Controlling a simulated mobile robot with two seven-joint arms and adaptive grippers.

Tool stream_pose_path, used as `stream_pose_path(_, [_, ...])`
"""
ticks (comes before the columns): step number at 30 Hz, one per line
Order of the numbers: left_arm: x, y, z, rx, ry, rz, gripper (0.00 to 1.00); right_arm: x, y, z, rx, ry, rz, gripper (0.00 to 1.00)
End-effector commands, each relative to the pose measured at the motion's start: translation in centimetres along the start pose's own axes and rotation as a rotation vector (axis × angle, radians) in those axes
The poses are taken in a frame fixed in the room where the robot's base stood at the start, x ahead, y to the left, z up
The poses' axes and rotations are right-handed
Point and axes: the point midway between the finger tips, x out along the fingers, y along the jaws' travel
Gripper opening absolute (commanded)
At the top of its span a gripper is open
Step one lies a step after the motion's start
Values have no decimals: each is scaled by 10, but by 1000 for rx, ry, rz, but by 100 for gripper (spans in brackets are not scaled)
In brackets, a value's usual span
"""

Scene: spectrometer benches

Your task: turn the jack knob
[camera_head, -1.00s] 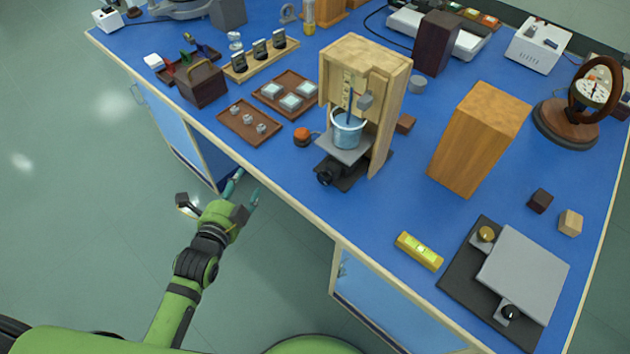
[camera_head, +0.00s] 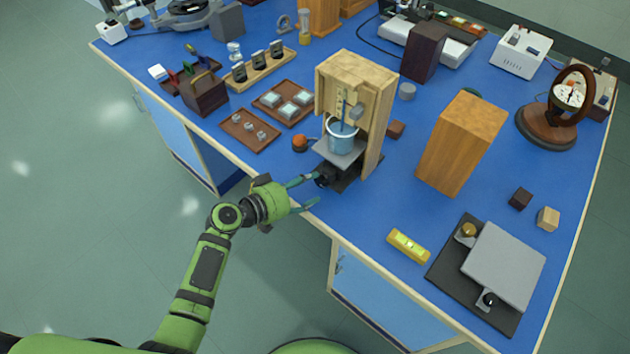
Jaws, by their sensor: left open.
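A small jack with a grey top plate (camera_head: 341,158) stands at the bench's front edge, inside a wooden stand (camera_head: 371,95). A blue-tinted beaker (camera_head: 342,135) rests on the plate. The jack's black knob (camera_head: 325,179) faces the front edge. My left gripper (camera_head: 316,189) is open just left of and in front of the knob. Its upper finger reaches close to the knob; I cannot tell whether they touch. Its lower finger is apart from the knob. My right gripper is not in view.
A yellow level (camera_head: 408,246) and a larger grey plate device (camera_head: 504,266) lie to the right. A tall wooden block (camera_head: 460,145) stands behind them. Blue bench surface between is free.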

Motion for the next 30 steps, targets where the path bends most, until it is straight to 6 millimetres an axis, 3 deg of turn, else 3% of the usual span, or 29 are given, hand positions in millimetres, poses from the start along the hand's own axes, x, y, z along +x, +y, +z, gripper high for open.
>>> stream_pose_path(7, [28, 0, 0, 0, -1, -1, 58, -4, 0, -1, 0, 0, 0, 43])
stream_pose_path(18, [33, 0, 0, 3, -1, -1, 58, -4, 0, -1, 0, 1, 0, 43])
stream_pose_path(22, [33, 0, 1, 3, -1, -1, 6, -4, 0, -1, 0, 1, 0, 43])
stream_pose_path(30, [33, -1, 1, -2, -1, 0, 4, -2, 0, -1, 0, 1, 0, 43])
